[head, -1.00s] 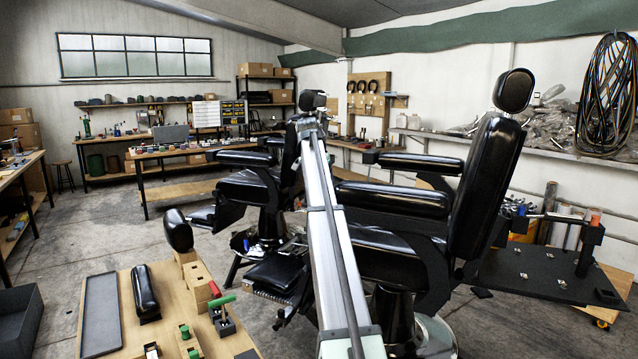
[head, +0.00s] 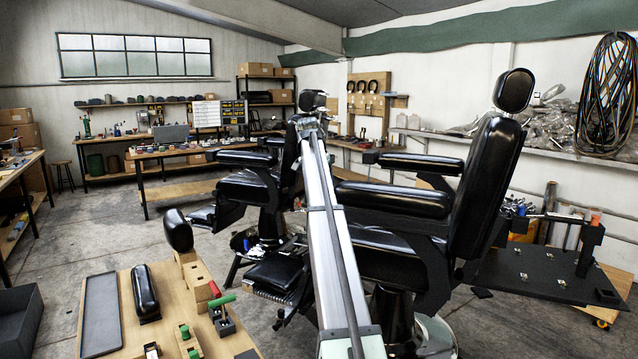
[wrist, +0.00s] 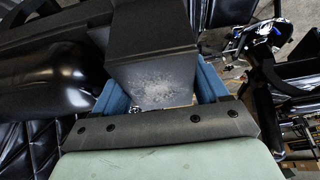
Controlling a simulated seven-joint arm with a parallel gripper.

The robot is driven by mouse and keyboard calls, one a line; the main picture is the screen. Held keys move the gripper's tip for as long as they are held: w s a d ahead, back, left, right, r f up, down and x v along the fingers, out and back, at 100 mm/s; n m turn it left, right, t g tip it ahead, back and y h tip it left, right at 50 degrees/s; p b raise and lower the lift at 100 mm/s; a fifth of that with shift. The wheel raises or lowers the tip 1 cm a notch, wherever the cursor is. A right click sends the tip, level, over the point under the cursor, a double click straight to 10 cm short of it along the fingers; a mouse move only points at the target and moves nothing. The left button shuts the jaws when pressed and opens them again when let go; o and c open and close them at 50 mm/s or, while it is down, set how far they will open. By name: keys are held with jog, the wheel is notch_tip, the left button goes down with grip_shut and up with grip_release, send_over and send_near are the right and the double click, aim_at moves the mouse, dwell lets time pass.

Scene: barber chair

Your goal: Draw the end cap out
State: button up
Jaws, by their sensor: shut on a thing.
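In the wrist view a dark grey, tapered piece, which looks like the end cap (wrist: 151,45), has a scuffed, speckled lower face. My gripper (wrist: 160,88) is shut on it, with a blue finger at each side. The piece continues up to the top edge of the view, and I cannot tell where it meets the chair. A glossy black padded part (wrist: 50,72) lies to its left. In the head view my own arm crosses the middle of the picture, and I cannot make out the gripper or the end cap there.
A black barber chair (head: 487,190) stands right of my arm and another (head: 245,190) behind it to the left. A wooden bench (head: 125,335) with a black pad (head: 146,292) is at front left. A black platform (head: 535,275) is at right.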

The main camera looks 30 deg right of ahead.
jog(key=shift+r, duration=0.2)
jog(key=shift+r, duration=2.85)
